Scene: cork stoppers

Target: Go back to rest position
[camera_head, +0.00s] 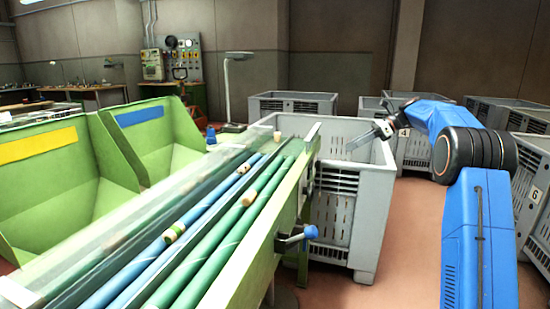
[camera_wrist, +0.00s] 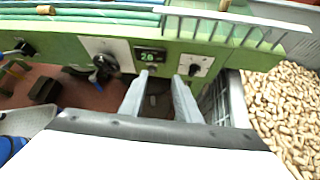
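Cork stoppers lie on the green and blue rollers: a dark-banded one (camera_head: 174,232), a plain one (camera_head: 249,197), a spotted one (camera_head: 243,168) and one at the far end (camera_head: 277,136). Many corks (camera_wrist: 285,108) fill a crate at the right of the wrist view.
The green line frame (camera_head: 262,262) with a blue knob (camera_head: 310,232) stands left of my arm. Its panel (camera_wrist: 205,62) faces the wrist camera. Green bins (camera_head: 55,178) stand at left. More grey crates (camera_head: 415,147) stand behind and right. Red floor (camera_head: 405,260) shows between crate and arm.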

